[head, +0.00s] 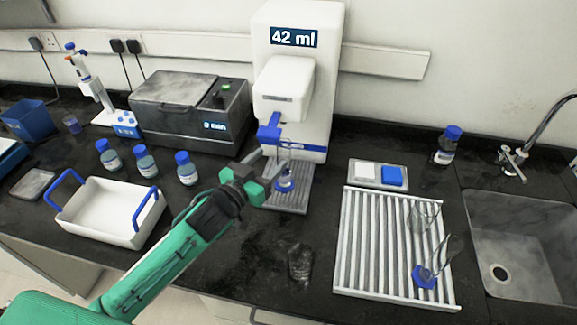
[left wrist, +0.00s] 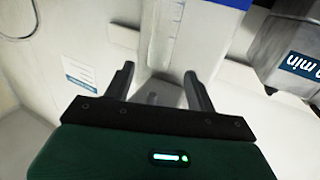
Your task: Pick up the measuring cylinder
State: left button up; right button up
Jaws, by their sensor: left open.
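A clear measuring cylinder (head: 285,172) with a blue base stands upright on the ridged tray of the white dispenser (head: 302,75), under its blue nozzle. My left gripper (head: 268,174) is open and just to the left of this cylinder. In the left wrist view the cylinder (left wrist: 161,35) with its graduation marks shows ahead, in line with the gap between the open fingers (left wrist: 159,72). I cannot tell whether the fingers reach around it. Another clear cylinder with a blue base (head: 425,279) lies tilted on the white drying rack (head: 350,235). My right gripper is not in view.
A clear beaker (head: 300,262) stands at the bench front. Several blue-capped bottles (head: 186,169) and a white tray with blue handles (head: 100,228) are left. A grey machine (head: 175,105) stands behind. A small tray (head: 363,174) and the sink (head: 530,235) are right.

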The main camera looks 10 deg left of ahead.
pick_arm(q)
jog(key=f, duration=0.5)
jog(key=shift+s+f, duration=0.2)
jog(key=shift+f, duration=0.1)
jog(key=shift+w+d+f+p, duration=0.1)
jog(key=shift+w+f+p, duration=0.05)
jog(key=shift+w+p, duration=0.25)
jog(key=shift+x, duration=0.75)
jog(key=p+x, duration=0.1)
jog(key=x, duration=0.3)
jog(key=shift+w+d+p, duration=0.1)
jog(key=shift+w+p, duration=0.1)
jog(key=shift+p, duration=0.2)
jog(key=shift+w+d+f, duration=0.1)
jog(key=shift+w+d, duration=0.05)
jog(key=shift+w, duration=0.3)
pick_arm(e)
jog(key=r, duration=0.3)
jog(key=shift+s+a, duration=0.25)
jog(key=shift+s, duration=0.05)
pick_arm(q)
jog(key=c, duration=1.2)
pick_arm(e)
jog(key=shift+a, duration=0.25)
pick_arm(q)
jog(key=shift+r, duration=0.25)
jog(key=shift+c, duration=0.2)
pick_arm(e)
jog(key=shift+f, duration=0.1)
